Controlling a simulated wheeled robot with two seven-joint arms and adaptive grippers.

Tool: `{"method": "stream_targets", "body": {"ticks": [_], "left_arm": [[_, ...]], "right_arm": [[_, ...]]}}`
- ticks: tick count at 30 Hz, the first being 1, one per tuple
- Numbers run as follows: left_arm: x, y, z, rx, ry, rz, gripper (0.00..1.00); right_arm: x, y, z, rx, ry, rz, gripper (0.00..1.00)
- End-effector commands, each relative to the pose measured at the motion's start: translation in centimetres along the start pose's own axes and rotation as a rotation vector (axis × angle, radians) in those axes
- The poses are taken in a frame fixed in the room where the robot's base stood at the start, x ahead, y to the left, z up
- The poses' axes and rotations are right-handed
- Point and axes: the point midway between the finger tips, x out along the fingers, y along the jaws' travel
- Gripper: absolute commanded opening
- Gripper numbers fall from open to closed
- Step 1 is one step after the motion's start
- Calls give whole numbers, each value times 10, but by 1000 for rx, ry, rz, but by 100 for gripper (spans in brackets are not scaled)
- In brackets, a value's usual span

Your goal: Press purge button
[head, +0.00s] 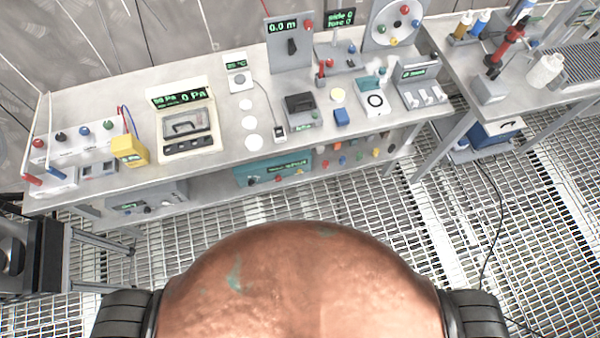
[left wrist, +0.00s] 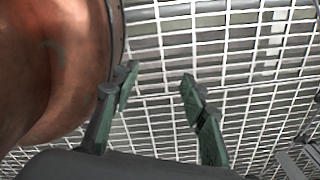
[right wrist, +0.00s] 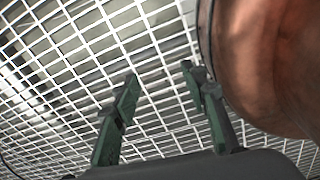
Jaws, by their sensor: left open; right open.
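No button that I can read as "purge" shows in the head view; the labels are too small. A white device with a green pressure readout in Pa (head: 186,97) stands on the left half of the bench, with a row of dark keys (head: 188,146) along its front. My left gripper (left wrist: 159,78) is open and empty in the left wrist view, above the floor grating and beside my own body. My right gripper (right wrist: 160,75) is open and empty in the right wrist view, also over grating. Neither gripper shows in the head view, and both are away from the bench devices.
The grey bench (head: 222,155) holds several instruments. A yellow meter (head: 130,150) stands left of the pressure device, and a panel reading 0.0 m (head: 289,45) stands at the back. A second table (head: 550,100) is at right. Grating floor (head: 390,220) lies open before the bench.

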Motion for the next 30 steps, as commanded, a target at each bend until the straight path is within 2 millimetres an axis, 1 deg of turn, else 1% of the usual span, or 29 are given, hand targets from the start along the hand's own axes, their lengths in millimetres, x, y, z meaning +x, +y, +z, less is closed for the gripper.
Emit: {"method": "stream_targets", "body": {"ticks": [1, 2, 5, 12, 16, 27, 30], "left_arm": [[0, 0, 0, 0, 0, 0, 35], [0, 0, 0, 0, 0, 0, 33], [0, 0, 0, 0, 0, 0, 26], [0, 0, 0, 0, 0, 0, 10], [0, 0, 0, 0, 0, 0, 1], [0, 0, 0, 0, 0, 0, 0], [0, 0, 0, 0, 0, 0, 0]], "right_arm": [[0, 0, -1, 0, 0, 0, 40], [0, 0, 0, 0, 0, 0, 40], [0, 0, 4, 1, -6, 0, 40], [-1, -3, 24, 6, -31, -3, 40], [-1, -5, 26, 7, -34, -4, 40], [0, -8, 14, 6, -19, -8, 40], [0, -8, 14, 5, -18, -7, 40]]}}
